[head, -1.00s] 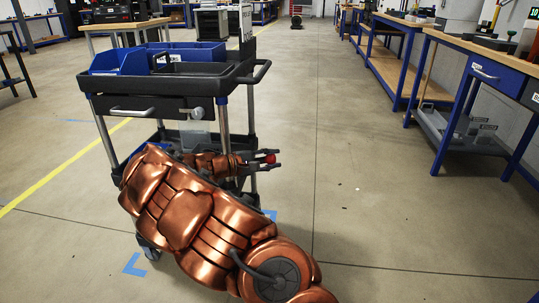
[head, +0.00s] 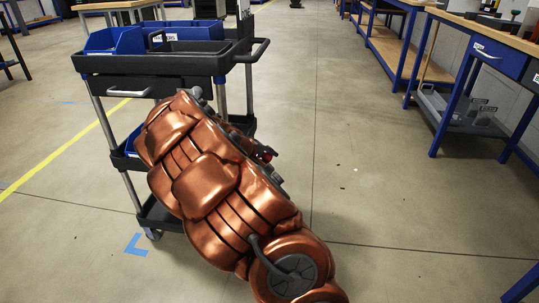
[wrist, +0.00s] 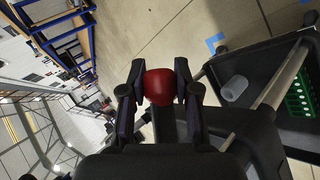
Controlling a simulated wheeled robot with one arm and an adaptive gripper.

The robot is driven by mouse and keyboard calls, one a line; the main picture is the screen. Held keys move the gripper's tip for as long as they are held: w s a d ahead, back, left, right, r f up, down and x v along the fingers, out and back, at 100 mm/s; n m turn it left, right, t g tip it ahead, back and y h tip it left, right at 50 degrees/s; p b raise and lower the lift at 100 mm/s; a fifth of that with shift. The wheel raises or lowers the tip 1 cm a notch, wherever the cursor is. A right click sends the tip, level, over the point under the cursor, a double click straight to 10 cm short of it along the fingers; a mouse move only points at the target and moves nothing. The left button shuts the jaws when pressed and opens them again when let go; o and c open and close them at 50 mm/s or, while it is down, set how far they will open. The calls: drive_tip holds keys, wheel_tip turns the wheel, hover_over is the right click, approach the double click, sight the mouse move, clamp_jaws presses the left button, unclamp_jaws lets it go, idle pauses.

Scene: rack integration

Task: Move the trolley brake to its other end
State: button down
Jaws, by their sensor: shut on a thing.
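My gripper (wrist: 160,76) is shut on the red knob, with one dark finger on each side. In the head view my copper-coloured arm covers the trolley's lower right part. Only a little of my gripper and a bit of red show beyond the arm.
The trolley's lower shelf (wrist: 258,75) holds a translucent cup (wrist: 235,88) and a green item (wrist: 298,98). A workbench (head: 490,45) with blue legs stands at right. The floor (head: 370,215) between is clear. Blue tape (head: 136,245) marks the floor.

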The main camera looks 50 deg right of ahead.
drive_tip(key=shift+w+f, duration=0.1)
drive_tip(key=shift+f, duration=0.1)
idle(0.5)
drive_tip(key=c, duration=0.8)
unclamp_jaws()
drive_tip(key=shift+a, duration=0.15)
drive_tip(key=v, duration=1.1)
drive_tip(key=shift+s+a+r, duration=0.2)
drive_tip(key=shift+r, duration=0.2)
drive_tip(key=shift+r, duration=0.1)
